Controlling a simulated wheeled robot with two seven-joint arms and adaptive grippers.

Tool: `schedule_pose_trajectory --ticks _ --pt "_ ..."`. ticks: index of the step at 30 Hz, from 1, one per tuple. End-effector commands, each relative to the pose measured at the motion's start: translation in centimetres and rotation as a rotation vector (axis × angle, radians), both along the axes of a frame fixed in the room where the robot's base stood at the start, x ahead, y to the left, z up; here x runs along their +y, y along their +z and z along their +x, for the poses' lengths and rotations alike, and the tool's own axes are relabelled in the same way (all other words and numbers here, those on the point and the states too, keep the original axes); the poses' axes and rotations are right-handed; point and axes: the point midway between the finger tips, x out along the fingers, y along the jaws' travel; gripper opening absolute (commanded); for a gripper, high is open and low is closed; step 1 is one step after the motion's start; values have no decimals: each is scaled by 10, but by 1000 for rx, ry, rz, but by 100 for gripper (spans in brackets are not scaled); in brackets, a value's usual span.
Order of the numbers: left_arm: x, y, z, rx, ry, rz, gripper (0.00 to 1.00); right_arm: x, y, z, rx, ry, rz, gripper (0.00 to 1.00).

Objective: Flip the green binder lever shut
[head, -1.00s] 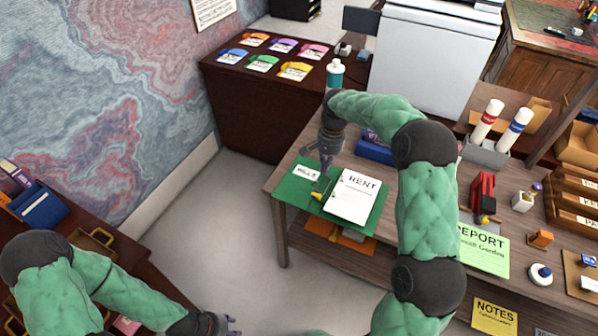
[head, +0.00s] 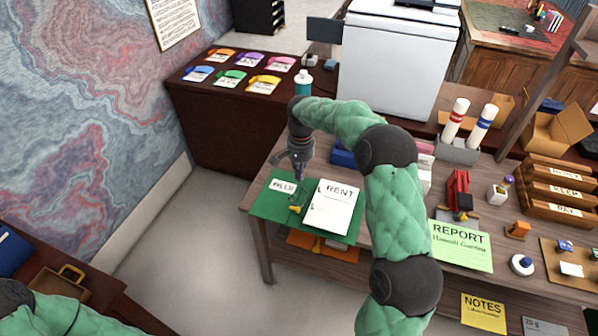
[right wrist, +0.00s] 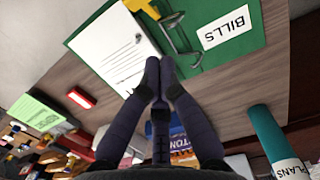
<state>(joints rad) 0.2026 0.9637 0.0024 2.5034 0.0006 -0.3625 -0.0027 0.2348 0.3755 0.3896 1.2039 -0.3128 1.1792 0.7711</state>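The green binder (head: 262,206) lies open near the left end of the wooden desk, with a white BILLS label (head: 283,186) and a white RENT sheet (head: 333,207). Its yellow lever (head: 295,209) is beside the sheet's left edge. In the right wrist view the lever (right wrist: 125,10) is cut by the top edge, near bent metal ring parts (right wrist: 186,58). My right gripper (head: 299,179) points down above the binder between label and sheet. Its dark fingertips (right wrist: 160,68) are together with nothing visible between them. Whether they touch the metal is unclear. My left gripper is out of view.
A blue box (head: 343,157) is behind the binder. The binder overhangs the desk's front edge.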

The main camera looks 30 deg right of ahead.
Motion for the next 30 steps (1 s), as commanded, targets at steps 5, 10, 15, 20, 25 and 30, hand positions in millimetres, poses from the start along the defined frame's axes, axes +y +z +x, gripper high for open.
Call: schedule_pose_trajectory --ticks 5,10,15,20,25,30 --pt "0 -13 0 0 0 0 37 3 -38 -3 3 0 1 0" --pt "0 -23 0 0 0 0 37 8 -63 -8 1 0 2 0" --pt "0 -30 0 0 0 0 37 21 -75 -18 1 1 2 0" --pt "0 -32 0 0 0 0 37 26 -80 -22 -1 0 1 0" --pt "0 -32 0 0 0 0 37 27 -80 -23 -1 0 1 0" --pt "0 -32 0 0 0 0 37 27 -80 -23 -1 0 1 0"
